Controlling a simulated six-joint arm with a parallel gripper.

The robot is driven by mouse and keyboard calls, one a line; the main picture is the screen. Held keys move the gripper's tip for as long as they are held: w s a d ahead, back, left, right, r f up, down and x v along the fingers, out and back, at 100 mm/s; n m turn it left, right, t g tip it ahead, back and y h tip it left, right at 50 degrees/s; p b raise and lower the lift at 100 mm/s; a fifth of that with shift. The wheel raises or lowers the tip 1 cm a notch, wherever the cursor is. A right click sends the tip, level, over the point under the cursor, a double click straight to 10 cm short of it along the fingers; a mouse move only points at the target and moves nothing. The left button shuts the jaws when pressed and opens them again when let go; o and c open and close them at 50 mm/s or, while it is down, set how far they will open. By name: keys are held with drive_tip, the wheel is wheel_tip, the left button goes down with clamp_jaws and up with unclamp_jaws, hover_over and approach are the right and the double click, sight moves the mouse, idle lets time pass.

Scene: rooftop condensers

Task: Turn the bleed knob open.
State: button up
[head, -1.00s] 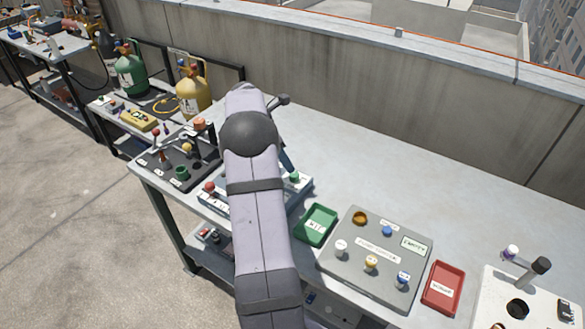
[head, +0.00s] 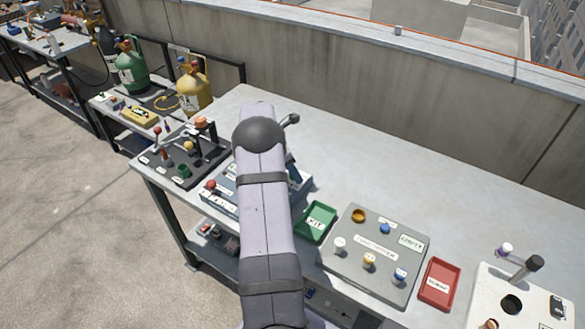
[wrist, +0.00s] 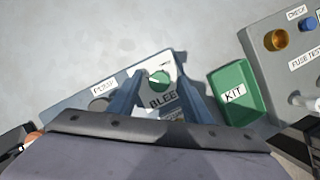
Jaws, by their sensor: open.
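The bleed knob (wrist: 158,77) is a small green knob with a white mark, on a pale panel area labelled with the partly hidden word "BLEE". It sits on a blue-grey panel box (wrist: 78,98), which also shows in the head view (head: 222,201). My gripper (wrist: 160,68) is open, its two blue fingers on either side of the knob in the wrist view. I cannot tell whether the fingers touch the knob. In the head view my arm and gripper hide the knob.
A green KIT tray (wrist: 232,92) stands close right of the box. Beyond it are a grey fuse-tester board (head: 368,270) and a red tray (head: 439,284). A dark board with small fittings (head: 180,165) lies to the left. The back of the bench is clear.

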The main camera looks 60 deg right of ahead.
drive_tip(key=c, duration=1.1)
drive_tip(key=shift+o, duration=0.2)
drive_tip(key=shift+m, duration=0.4)
drive_tip(key=m+g+y, duration=0.1)
drive_tip(key=m, duration=0.2)
drive_tip(key=shift+w+d, duration=0.15)
drive_tip(key=shift+m+g+y, duration=0.3)
drive_tip(key=shift+m+y, duration=0.1)
drive_tip(key=shift+m, duration=0.8)
drive_tip(key=shift+d+m, duration=0.1)
drive_tip(key=shift+m, duration=0.6)
drive_tip(key=shift+r, duration=0.1)
drive_tip(key=o, duration=1.1)
drive_tip(key=shift+c, duration=0.2)
